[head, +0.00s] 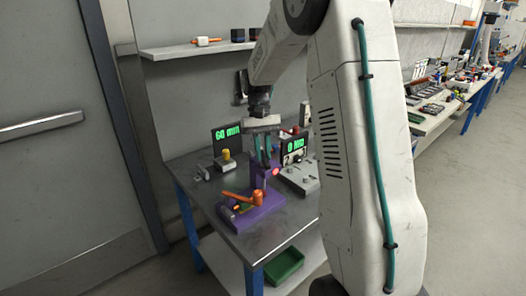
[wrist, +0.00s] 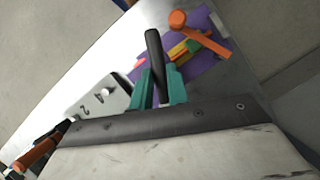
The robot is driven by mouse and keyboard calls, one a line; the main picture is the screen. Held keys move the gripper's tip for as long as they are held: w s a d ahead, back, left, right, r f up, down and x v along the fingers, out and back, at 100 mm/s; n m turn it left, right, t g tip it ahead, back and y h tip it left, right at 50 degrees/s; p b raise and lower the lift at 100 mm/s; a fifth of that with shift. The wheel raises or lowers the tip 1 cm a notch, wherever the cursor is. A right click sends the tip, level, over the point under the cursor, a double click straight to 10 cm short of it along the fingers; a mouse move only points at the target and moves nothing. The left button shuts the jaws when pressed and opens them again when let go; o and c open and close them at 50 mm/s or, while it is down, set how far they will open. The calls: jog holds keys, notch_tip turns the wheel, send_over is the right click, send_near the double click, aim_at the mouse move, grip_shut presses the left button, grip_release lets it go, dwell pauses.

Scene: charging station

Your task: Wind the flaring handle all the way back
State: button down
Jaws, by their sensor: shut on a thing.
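A purple fixture (head: 262,212) stands on the metal table, with an orange lever (head: 257,197) across its lower part. In the wrist view the orange lever (wrist: 205,38) lies over the purple fixture (wrist: 198,68), near yellow and green parts. A black bar-like handle (wrist: 153,45) stands up between the teal fingers of my gripper (wrist: 157,88). My gripper is shut on this handle; it looks like the flaring handle. In the head view my gripper (head: 266,152) points down just above the fixture's upright. The fingers partly hide the handle's lower part and its joint.
A "60 min" display (head: 227,133) with a yellow-knobbed device (head: 226,158) stands behind left. A "0 Nm" display (head: 293,147) stands close on the right. A green bin (head: 284,265) sits on the lower shelf. A wall shelf (head: 195,49) is above. The table's front left is clear.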

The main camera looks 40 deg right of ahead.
jog(key=c, duration=1.4)
grip_release()
jog(key=shift+o, duration=0.2)
jog(key=shift+v, duration=3.95)
